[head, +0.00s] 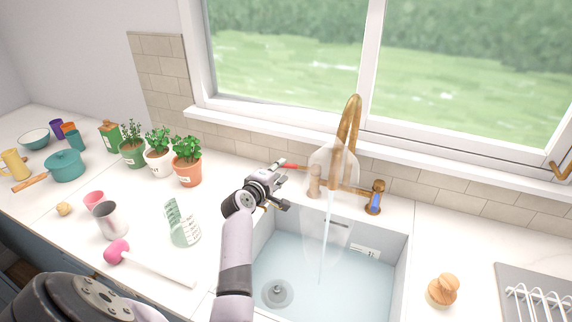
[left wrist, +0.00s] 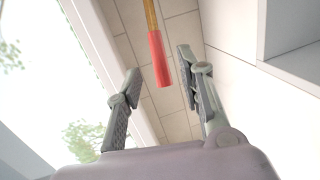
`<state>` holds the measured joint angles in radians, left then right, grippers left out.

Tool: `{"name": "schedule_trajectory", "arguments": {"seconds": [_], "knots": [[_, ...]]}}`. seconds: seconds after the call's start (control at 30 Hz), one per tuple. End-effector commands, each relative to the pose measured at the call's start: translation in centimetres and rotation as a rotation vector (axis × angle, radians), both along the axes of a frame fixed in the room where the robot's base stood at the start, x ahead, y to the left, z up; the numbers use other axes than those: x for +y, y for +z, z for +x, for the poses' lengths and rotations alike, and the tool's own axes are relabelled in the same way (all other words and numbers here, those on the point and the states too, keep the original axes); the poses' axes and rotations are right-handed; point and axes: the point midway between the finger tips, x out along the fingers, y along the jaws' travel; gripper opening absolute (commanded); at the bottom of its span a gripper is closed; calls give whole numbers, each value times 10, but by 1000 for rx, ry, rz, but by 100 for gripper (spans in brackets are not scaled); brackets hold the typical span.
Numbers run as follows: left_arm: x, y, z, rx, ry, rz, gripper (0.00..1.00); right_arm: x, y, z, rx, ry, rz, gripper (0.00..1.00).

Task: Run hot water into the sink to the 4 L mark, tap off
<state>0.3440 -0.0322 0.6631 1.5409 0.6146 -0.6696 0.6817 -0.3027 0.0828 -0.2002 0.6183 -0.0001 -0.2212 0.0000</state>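The brass tap (head: 348,130) stands behind the sink (head: 401,275). A stream of water (head: 325,250) falls from its spout, with a pale haze around it. The red hot handle (head: 289,166) is at left and the blue cold handle (head: 375,203) at right. A small white label (head: 365,252) is on the sink's back wall; its marks are too small to read. The basin looks pale blue; I cannot tell the water level. My left gripper (head: 284,188) is open beside the red handle, which shows between its fingers in the left wrist view (left wrist: 160,60). My right gripper is not in view.
A measuring jug (head: 183,222), metal cup (head: 111,220) and pink-headed tool (head: 117,252) are on the counter left of the sink. Potted herbs (head: 187,163) stand behind. A wooden-knobbed brush (head: 443,289) and dish rack (head: 538,300) are at right.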

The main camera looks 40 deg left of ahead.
Motion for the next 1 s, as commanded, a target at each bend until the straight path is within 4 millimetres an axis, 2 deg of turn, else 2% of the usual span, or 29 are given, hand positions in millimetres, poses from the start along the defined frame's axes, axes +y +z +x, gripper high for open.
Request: {"name": "schedule_trajectory", "arguments": {"seconds": [0.1,0.33,0.73,1.0], "knots": [[4,-4,20,0,-1,0,35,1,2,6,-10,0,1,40],[8,-10,43,0,-1,0,35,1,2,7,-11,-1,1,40],[9,-12,48,1,0,1,35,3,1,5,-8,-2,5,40],[9,-12,48,1,0,1,18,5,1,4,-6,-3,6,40]]}}
